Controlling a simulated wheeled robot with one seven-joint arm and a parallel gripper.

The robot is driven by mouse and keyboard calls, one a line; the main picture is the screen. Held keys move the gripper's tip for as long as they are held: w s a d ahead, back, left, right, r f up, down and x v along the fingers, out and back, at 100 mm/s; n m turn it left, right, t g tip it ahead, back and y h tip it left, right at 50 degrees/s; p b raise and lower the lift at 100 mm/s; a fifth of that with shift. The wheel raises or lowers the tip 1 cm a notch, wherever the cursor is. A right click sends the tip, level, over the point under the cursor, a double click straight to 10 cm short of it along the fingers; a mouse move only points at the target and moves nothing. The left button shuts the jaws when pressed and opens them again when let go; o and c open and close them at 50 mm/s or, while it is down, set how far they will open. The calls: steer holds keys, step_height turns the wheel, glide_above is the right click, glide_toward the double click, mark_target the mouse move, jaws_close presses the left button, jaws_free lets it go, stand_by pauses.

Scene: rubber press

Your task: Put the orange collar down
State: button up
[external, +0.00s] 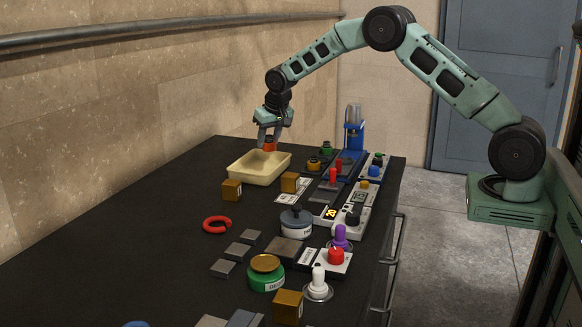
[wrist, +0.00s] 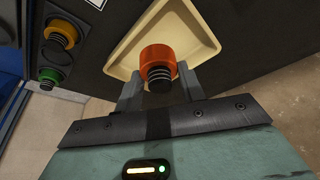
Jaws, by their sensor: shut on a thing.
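The orange collar (wrist: 157,57) is held between the two fingers of my gripper (wrist: 160,88) in the wrist view, with a black ribbed part (wrist: 159,75) in its middle. In the external view my gripper (external: 269,138) is shut on the collar (external: 269,145), pointing down, above the back part of a cream tray (external: 240,179). The tray also shows beyond the collar in the wrist view (wrist: 125,50). No other thing shows inside the tray. Whether the collar touches the tray is hard to tell; it appears above it.
The dark bench (external: 160,215) is open left of the tray. Wooden blocks (external: 231,190) (external: 290,182) and a red ring (external: 216,224) stand near the tray's front. A blue press (external: 353,132) and parts with knobs stand to the right. A stone wall runs along the left.

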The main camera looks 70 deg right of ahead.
steer(key=w+a+n+y, duration=0.1)
steer(key=w+a+n, duration=0.15)
steer(key=a, duration=0.85)
steer(key=w+a+n+y, duration=0.1)
steer(key=a+n, duration=0.3)
steer(key=a, duration=0.8)
steer(key=s+a+n+y, duration=0.25)
steer(key=a+n, duration=0.25)
steer(key=a, duration=1.5)
steer(key=shift+t, duration=0.3)
step_height(320, 180, down, 5)
steer(key=shift+a+p, duration=0.1)
steer(key=shift+p, duration=0.6)
steer(key=shift+f+p, duration=0.55)
steer(key=shift+f, duration=1.8)
steer(key=shift+f, duration=0.1)
steer(key=o, duration=1.1)
